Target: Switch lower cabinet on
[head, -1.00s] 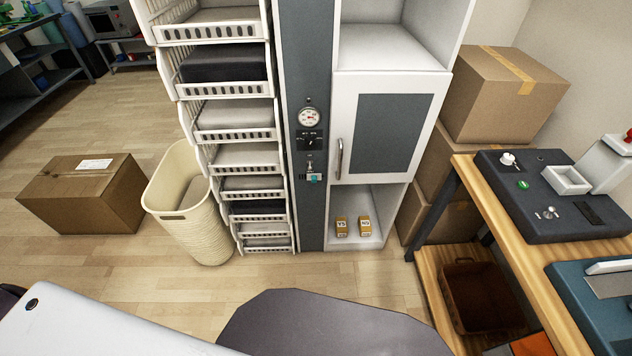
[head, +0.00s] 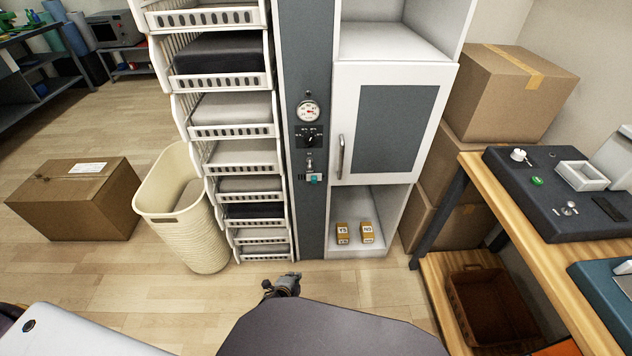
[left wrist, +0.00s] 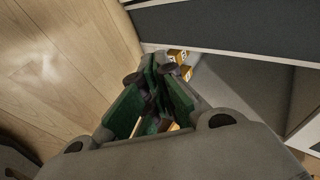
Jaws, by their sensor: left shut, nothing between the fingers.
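The cabinet stands ahead in the head view, with a closed white lower door (head: 396,130) that has a grey panel and a bar handle (head: 341,157). Left of the door runs a dark vertical control panel (head: 313,218). It carries a round gauge (head: 308,111), a black rotary knob (head: 309,137) and a small switch with a teal part (head: 314,178). My left gripper (head: 283,284) is low in front of the panel's foot, apart from the cabinet. Its green-lined fingers show in the left wrist view (left wrist: 155,95), shut and empty. My right gripper is not in view.
Two small yellow boxes (head: 355,233) sit in the open bottom compartment. White drawer baskets (head: 240,155) and a cream bin (head: 190,215) stand to the left. A wooden bench (head: 520,215) and cardboard boxes (head: 508,90) stand to the right. The floor before the cabinet is clear.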

